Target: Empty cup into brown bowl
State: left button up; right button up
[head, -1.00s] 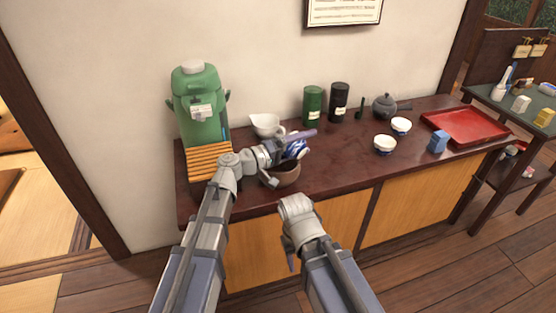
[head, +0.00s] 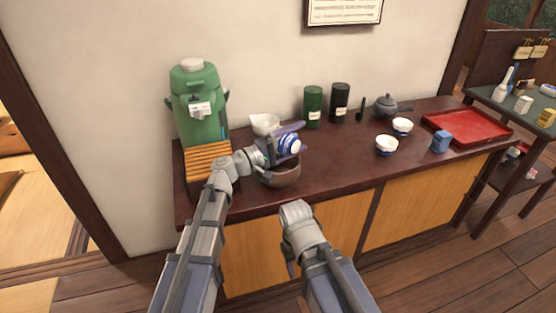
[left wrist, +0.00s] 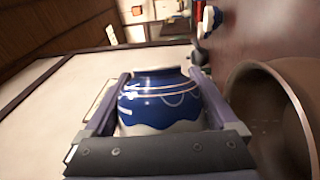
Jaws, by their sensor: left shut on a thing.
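My left gripper (head: 285,140) is shut on a blue-and-white cup (head: 290,144), just above the brown bowl (head: 282,179). The cup is tipped onto its side, and its inside cannot be seen. In the left wrist view, the cup (left wrist: 160,104) sits between the two fingers, and the bowl (left wrist: 240,82) is to the right, apart from it. The bowl stands upright on the counter; in the head view the gripper and cup hide part of its rim. My right arm's end is low in front of the counter; its fingers cannot be made out.
A green dispenser (head: 201,105) and slatted wooden stand (head: 207,160) are at left. A white pourer (head: 264,123) is behind the gripper.

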pick_arm(q)
jog(key=shift+w+a+n, duration=0.1)
jog(key=shift+n, duration=0.3)
jog(key=s+d+f+m+y+p, duration=0.1)
jog(key=s+d+f+m+y, duration=0.5)
jog(key=m, duration=1)
jog(key=shift+s+d+f+y, duration=0.4)
jog(key=shift+d+f, duration=0.35)
jog(key=shift+f, duration=0.85)
jog(key=shift+r+p, duration=0.1)
jog(key=shift+p, duration=0.2)
